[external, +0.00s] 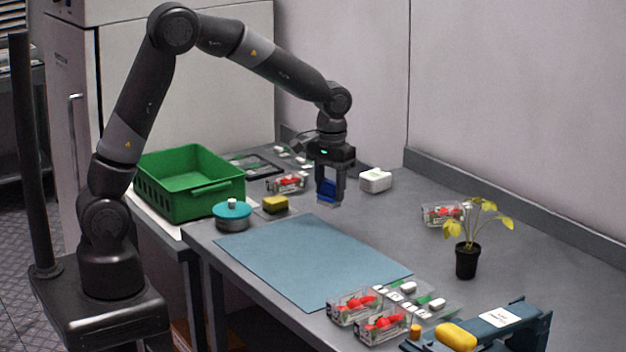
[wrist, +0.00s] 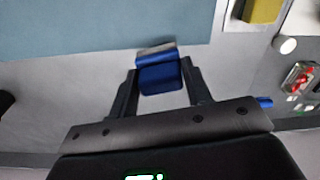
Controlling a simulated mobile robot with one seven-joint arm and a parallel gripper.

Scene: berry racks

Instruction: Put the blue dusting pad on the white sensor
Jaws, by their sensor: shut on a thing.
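The blue dusting pad (external: 328,189) is held between the fingers of my gripper (external: 330,197), above the grey table. In the wrist view the blue pad (wrist: 161,78) sits between the two fingers of my gripper (wrist: 160,72), with a grey strip along its far edge. A small white box (external: 375,180), which looks like the white sensor, stands on the table just right of my gripper and a little behind it. The pad and the box are apart. The white box is not seen in the wrist view.
A blue-grey mat (external: 310,260) lies in front of my gripper. A green crate (external: 190,184), teal round tin (external: 232,215) and yellow sponge (external: 275,204) stand left. A potted plant (external: 467,258) and berry punnets (external: 355,306) are right and front. Table between box and plant is mostly clear.

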